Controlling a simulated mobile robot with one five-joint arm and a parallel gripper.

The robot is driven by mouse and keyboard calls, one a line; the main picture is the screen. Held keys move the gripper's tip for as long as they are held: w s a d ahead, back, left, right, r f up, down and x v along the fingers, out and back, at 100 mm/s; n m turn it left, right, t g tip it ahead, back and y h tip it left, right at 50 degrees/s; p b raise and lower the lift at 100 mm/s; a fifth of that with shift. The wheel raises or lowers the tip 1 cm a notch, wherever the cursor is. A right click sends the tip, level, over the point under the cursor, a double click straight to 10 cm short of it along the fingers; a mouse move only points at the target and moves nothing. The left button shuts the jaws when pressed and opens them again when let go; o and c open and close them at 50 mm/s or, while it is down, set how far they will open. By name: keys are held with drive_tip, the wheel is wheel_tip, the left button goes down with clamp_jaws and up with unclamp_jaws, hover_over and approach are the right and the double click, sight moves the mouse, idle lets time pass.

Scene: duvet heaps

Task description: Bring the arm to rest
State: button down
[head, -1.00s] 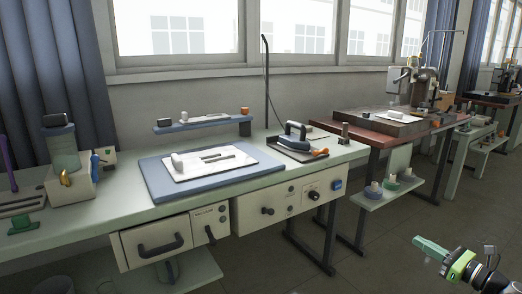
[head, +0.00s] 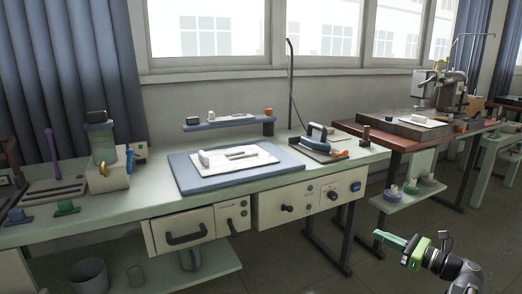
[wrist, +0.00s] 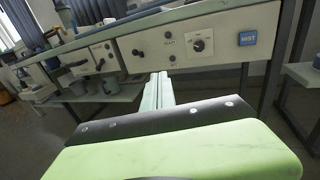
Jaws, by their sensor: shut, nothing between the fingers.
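My gripper (head: 378,236) shows at the lower right of the head view, its green fingers together and nothing between them. It hangs in free space in front of the long workbench (head: 110,213), below the level of its top. In the wrist view the closed fingers (wrist: 162,77) point toward the bench's front panel (wrist: 205,42), which has knobs and a blue MIST button (wrist: 248,39). I cannot tell the exact gap between the fingertips and the panel.
On the bench are a blue pad (head: 190,178) with a white board and an iron (head: 316,135) on a stand. A shelf with spools (head: 410,193) juts out near my gripper, under the brown sewing table (head: 385,133). A bin (head: 88,275) sits on the lower shelf. The floor in front is open.

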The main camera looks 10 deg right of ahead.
drive_tip(key=w+a+f+n+g+y+p, duration=0.1)
drive_tip(key=w+a+f+n+g, duration=0.15)
drive_tip(key=a, duration=0.65)
drive_tip(key=w+a+f+n+g+y+p, duration=0.1)
drive_tip(key=w+a+n+g, duration=0.15)
drive_tip(key=a, duration=0.65)
drive_tip(key=w+a+f+n+g+y+p, duration=0.1)
drive_tip(key=w+a+n+g, duration=0.15)
drive_tip(key=a, duration=0.65)
drive_tip(key=s+a+f+n+g+h+p, duration=0.1)
drive_tip(key=s+a+f+n+g+h, duration=0.3)
drive_tip(key=a+f+n, duration=0.3)
drive_tip(key=s+a+f+n+g+h+p, duration=0.1)
drive_tip(key=s+a+f+n+g+h, duration=0.25)
drive_tip(key=a+f+n, duration=0.35)
drive_tip(key=d+n+h, duration=0.5)
drive_tip(key=d+n, duration=0.2)
drive_tip(key=n, duration=0.1)
wheel_tip(320, 180, up, 38)
drive_tip(key=p, duration=3.7)
drive_tip(key=shift+s+p, duration=0.2)
drive_tip(key=shift+p, duration=0.1)
